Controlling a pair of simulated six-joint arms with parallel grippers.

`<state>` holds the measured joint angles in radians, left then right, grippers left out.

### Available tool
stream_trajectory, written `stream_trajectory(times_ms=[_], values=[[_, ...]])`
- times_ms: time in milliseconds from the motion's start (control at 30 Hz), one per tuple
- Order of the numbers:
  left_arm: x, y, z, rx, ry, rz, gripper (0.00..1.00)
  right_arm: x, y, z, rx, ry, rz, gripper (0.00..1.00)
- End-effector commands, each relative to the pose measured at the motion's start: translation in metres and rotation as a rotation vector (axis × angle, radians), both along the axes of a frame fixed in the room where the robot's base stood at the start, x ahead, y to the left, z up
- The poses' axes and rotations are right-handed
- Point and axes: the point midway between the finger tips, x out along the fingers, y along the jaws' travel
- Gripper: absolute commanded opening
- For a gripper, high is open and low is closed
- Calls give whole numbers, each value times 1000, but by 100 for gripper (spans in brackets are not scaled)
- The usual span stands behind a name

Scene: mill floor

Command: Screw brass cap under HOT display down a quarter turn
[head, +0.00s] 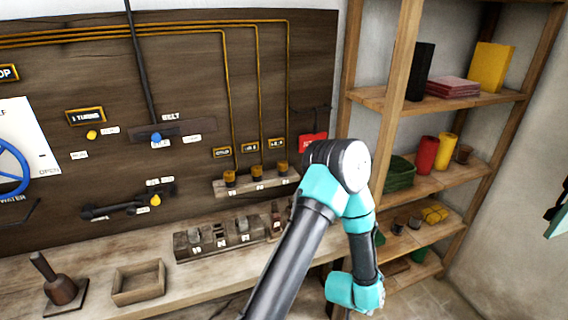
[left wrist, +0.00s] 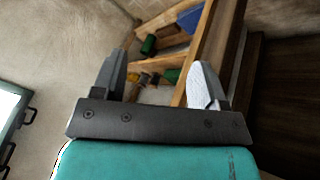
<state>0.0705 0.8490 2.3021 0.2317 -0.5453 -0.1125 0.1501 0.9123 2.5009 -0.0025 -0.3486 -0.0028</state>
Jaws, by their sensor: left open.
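Three brass caps stand in a row on a wooden ledge in the head view: a left one (head: 229,178), a middle one (head: 257,172) and a right one (head: 283,168). Above them are three small framed displays: left (head: 222,152), middle (head: 249,147) and right (head: 276,143). Their text is too small to read, so I cannot tell which says HOT. My left gripper (left wrist: 157,68) is open and empty in the left wrist view, with shelving beyond its fingers and no cap in sight. No gripper fingers show in the head view.
One of my arms crosses the head view just right of the caps. A wooden bench (head: 215,270) holds a slotted block (head: 218,240), an open box (head: 138,283) and a dark handled tool (head: 58,283). Shelves (head: 440,100) with goods stand at right. A blue wheel (head: 10,168) is at left.

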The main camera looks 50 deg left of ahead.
Motion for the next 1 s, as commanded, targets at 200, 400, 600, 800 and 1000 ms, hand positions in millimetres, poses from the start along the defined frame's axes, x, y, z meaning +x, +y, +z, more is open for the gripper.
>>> stream_trajectory(times_ms=[200,400,600,800,1000], values=[[-73,-9,-29,-68,200,-99,66,0,0,0,0,0,0,43],[-127,-15,-40,-120,347,-169,66,0,0,0,0,0,0,43],[-137,-18,-39,-146,407,-214,66,0,0,0,0,0,0,43],[-122,-18,-31,-153,433,-253,66,0,0,0,0,0,0,43],[-101,-14,-18,-145,468,-301,66,0,0,0,0,0,0,43]])
